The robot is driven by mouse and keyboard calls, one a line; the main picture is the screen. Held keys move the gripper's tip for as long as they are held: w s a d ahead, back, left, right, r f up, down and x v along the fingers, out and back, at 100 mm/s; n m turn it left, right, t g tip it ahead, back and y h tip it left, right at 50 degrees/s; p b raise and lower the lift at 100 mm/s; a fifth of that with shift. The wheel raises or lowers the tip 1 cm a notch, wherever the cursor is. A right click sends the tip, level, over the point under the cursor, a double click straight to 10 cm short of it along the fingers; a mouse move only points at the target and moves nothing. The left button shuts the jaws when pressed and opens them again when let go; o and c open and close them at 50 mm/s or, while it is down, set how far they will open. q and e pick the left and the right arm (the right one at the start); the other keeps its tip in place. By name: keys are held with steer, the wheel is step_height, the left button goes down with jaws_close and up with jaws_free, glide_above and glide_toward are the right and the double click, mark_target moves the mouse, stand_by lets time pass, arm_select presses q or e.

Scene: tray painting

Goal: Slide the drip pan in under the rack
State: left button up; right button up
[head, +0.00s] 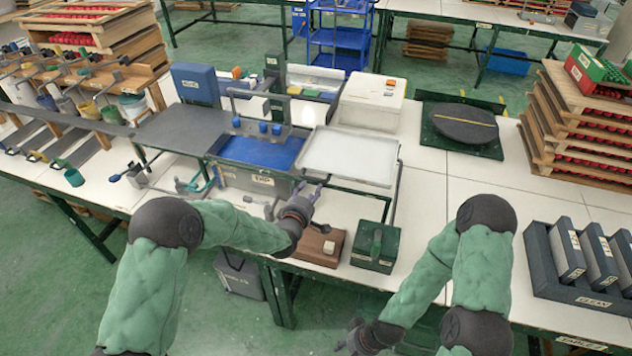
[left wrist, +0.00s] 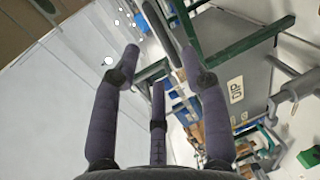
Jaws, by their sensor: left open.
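A shallow pale tray (head: 350,157), which looks like the drip pan, lies level beside the dip tank. A green rack frame (head: 393,203) stands at its front right; how far the tray sits over or inside it is unclear. My left gripper (head: 314,188) is open and empty just in front of the tray's near edge and the tank's right end. In the left wrist view its spread fingers (left wrist: 160,70) have nothing between them. My right gripper (head: 350,340) is low at the bottom edge, away from the tray; its fingers are too small to judge.
The grey dip tank (head: 240,180) with blue liquid stands left of the tray; its label shows in the left wrist view (left wrist: 236,90). A brown block (head: 318,248) and a green box (head: 376,248) sit at the front edge.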

mark_target(317, 179)
arm_select(q)
steer(key=x, duration=0.7)
steer(key=shift+b, duration=0.4)
steer(key=shift+s, duration=0.1)
jaws_close()
